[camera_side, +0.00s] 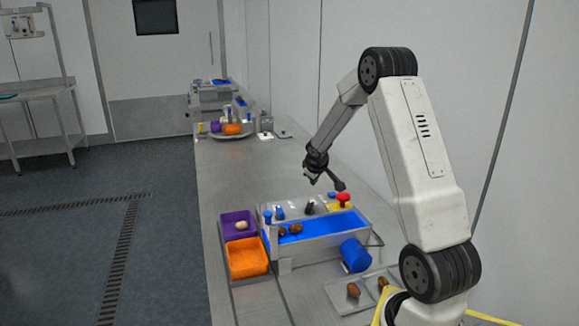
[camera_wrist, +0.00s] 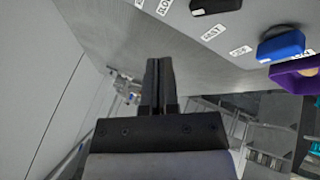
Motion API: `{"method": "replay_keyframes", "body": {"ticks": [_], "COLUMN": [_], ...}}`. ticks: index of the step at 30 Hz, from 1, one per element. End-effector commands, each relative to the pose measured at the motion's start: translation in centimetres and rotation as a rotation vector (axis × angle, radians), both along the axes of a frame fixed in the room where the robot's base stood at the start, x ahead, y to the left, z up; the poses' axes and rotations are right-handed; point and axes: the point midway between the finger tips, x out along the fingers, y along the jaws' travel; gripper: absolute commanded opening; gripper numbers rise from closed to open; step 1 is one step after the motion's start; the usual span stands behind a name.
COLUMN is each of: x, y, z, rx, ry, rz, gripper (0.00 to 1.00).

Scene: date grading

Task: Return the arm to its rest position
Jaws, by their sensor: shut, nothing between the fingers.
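My gripper (camera_side: 313,179) is raised in the air above the far end of the blue belt (camera_side: 345,222), clear of everything on the bench. In the wrist view its two dark fingers (camera_wrist: 158,84) are together with nothing between them. The upper arm rises from the base at the lower right, and the forearm slopes down and away to the left.
Brown dates (camera_side: 296,229) lie on the belt. A purple bin (camera_side: 229,234) holds a pale object, and an orange bin (camera_side: 247,259) looks empty. A red button (camera_side: 343,198), a blue cylinder (camera_side: 355,256) and a metal tray (camera_side: 340,299) with dates stand nearby.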

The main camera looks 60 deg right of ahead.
Motion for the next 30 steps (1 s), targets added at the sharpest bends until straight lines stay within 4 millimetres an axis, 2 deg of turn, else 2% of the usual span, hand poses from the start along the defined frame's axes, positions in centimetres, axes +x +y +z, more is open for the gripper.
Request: {"method": "replay_keyframes", "body": {"ticks": [1, 7, 15, 21, 30], "x": [0.5, 0.4, -2.7, -5.4, -7.6], "y": [2.6, 11.8, 22.6, 29.4, 35.9], "z": [0.3, 1.0, 1.2, 0.5, -0.3], "rx": [0.009, 0.031, 0.059, 0.156, 0.328], "ry": [0.015, 0.085, 0.158, 0.172, 0.138], "rz": [0.027, 0.106, 0.203, 0.252, 0.286], "gripper": [0.00, 0.00, 0.00, 0.00, 0.00]}}
